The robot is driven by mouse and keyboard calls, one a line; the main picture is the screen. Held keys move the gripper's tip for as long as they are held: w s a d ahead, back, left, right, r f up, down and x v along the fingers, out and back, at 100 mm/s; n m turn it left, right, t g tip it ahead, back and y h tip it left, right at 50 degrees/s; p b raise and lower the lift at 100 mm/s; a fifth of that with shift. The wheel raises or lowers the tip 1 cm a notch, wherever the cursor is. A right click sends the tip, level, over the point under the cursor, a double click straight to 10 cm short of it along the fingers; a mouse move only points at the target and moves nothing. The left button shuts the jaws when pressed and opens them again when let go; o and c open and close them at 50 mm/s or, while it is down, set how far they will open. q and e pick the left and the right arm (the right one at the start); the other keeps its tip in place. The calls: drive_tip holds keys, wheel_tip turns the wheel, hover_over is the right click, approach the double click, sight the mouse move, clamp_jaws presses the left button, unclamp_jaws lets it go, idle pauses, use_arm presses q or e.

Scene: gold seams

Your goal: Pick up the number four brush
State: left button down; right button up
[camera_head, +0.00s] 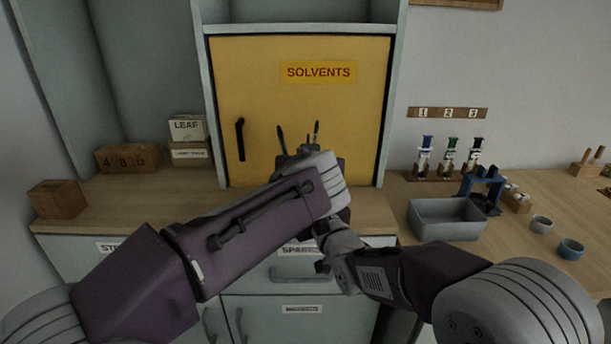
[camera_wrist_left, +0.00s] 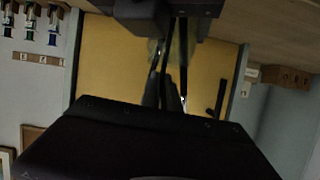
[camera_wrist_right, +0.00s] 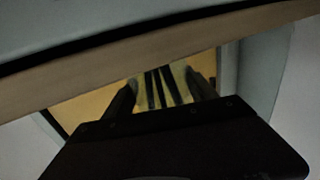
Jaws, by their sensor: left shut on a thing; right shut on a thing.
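My left gripper (camera_wrist_left: 165,82) is shut on a slender dark handle; its fingers are close together in the left wrist view. A pale, see-through jar (camera_wrist_left: 188,45) lies just beyond, with thin dark handles across it. My right gripper (camera_wrist_right: 161,78) has its fingers on either side of what looks like the same jar (camera_wrist_right: 142,97), with several dark handles (camera_wrist_right: 166,90) showing. In the head view my arms meet before the yellow cabinet and hide the jar; only dark slender tips (camera_head: 281,138) rise above. I cannot read a number on any brush.
A wooden block marked 4, 8 and 12 (camera_head: 128,158) stands at the left with no brushes visible in it. A plain wooden block (camera_head: 57,199) is nearer. The yellow solvents cabinet (camera_head: 260,90) is behind. A grey tray (camera_head: 447,220) and small cups (camera_head: 570,249) are at right.

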use_arm(q)
drive_tip(key=shift+r, duration=0.1)
wheel_tip(320, 180, up, 10)
drive_tip(key=shift+f, duration=0.1)
idle(0.3)
use_arm(e)
drive_tip(key=o, duration=1.7)
